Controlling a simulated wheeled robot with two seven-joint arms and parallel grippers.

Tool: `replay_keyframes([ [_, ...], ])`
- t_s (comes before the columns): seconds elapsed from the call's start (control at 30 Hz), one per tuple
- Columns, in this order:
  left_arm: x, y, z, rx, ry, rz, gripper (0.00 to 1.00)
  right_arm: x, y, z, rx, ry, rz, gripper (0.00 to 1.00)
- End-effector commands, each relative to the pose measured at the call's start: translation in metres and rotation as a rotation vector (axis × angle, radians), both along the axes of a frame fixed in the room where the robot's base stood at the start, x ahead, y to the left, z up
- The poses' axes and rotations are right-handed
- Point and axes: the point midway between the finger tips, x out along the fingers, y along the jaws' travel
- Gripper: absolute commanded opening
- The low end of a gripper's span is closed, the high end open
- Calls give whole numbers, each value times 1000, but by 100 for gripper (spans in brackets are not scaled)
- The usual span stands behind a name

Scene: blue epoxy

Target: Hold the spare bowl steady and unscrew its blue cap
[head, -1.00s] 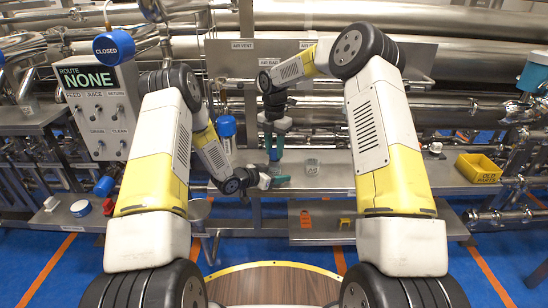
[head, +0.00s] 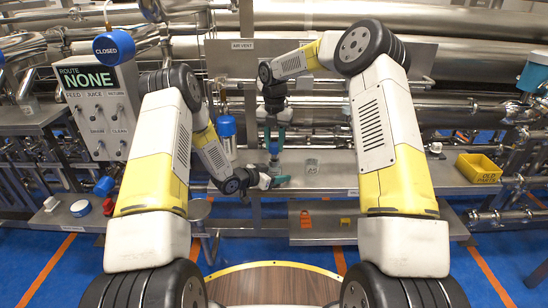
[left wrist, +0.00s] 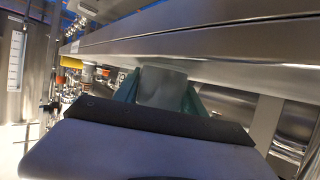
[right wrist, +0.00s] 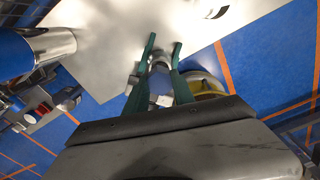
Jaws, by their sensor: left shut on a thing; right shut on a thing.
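The spare bowl (head: 275,160) stands upright over the steel bench in the head view, small and partly hidden by my grippers. It shows as a grey rounded body (left wrist: 162,87) between the green fingers in the left wrist view. My left gripper (head: 277,181) is shut on the bowl from the front, low down. The blue cap (head: 274,147) is at the top of the bowl. My right gripper (head: 275,139) points down from above and is shut on the cap, one green finger on each side. I cannot tell whether cap and bowl are apart.
A clear glass jar (head: 312,166) stands on the bench just right of the bowl. A yellow bin (head: 478,168) is further right. A blue-topped cylinder (head: 227,127) stands behind, to the left. Orange (head: 305,219) and yellow (head: 345,222) items lie on the lower shelf.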

Motion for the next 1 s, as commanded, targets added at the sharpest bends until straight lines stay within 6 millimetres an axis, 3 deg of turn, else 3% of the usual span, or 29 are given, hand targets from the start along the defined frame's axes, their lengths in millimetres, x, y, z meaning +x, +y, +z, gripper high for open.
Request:
replay_keyframes([
  [0.27, 0, 0, 0, -1, -1, 0, 0, 0, 0, 9, 1, 0, 0, 0],
  [0.8, 0, 0, 0, -1, -1, 0, 0, 0, 0, 60, 1, -1, 0, 0],
  [1.0, 0, 0, 0, -1, -1, 0, 0, 0, 0, 66, 1, 1, 0, 0],
])
